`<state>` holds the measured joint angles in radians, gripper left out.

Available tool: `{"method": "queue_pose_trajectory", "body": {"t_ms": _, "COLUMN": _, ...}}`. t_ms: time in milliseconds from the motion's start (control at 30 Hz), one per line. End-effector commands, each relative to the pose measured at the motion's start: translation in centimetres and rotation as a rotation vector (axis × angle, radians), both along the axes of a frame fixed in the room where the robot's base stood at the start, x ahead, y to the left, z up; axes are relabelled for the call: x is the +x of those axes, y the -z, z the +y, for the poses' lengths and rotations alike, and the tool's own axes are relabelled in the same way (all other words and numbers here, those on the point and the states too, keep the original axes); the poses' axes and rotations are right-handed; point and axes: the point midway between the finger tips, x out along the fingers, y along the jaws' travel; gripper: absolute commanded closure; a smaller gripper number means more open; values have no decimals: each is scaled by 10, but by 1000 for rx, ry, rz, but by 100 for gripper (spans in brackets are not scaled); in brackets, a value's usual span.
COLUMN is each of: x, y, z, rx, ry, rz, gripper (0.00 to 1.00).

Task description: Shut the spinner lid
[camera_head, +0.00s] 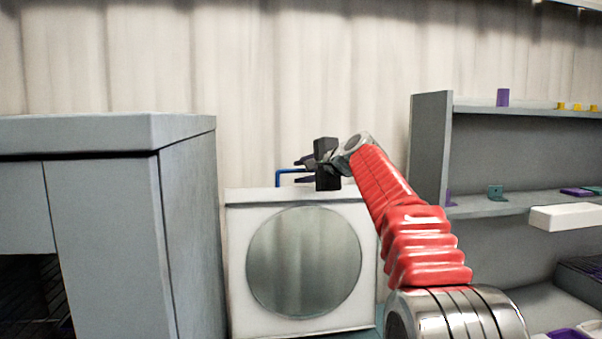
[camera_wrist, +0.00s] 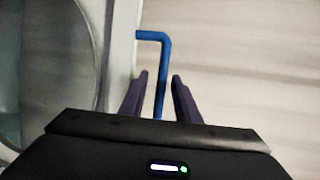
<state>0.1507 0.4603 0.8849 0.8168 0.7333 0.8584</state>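The spinner lid (camera_head: 238,280) is a white square panel with a round grey window, standing upright and facing me in the head view. Its edge and part of the window show at the left of the wrist view (camera_wrist: 120,55). A blue bent handle (camera_head: 281,178) sticks up at its top edge; it also shows in the wrist view (camera_wrist: 152,36). My gripper (camera_head: 299,171) is at the lid's top edge by the handle. In the wrist view my gripper (camera_wrist: 160,80) has its two purple fingers apart, one on each side of the handle, with gaps visible. The spinner's body is mostly hidden.
A grey cabinet (camera_head: 188,220) stands close on the left. A grey shelf unit (camera_head: 432,150) with small purple, yellow and green parts stands on the right. A white block (camera_head: 568,217) juts out from the shelves. A pale corrugated wall (camera_head: 260,80) is behind.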

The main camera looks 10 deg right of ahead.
Motion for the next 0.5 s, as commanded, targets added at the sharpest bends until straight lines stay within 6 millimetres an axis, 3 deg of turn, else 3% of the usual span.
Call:
{"method": "queue_pose_trajectory", "body": {"t_ms": 333, "x": 2, "y": 1, "z": 0, "rx": 0, "ry": 0, "rz": 0, "gripper": 71}}
{"method": "queue_pose_trajectory", "body": {"t_ms": 500, "x": 2, "y": 1, "z": 0, "rx": 0, "ry": 0, "rz": 0, "gripper": 83}}
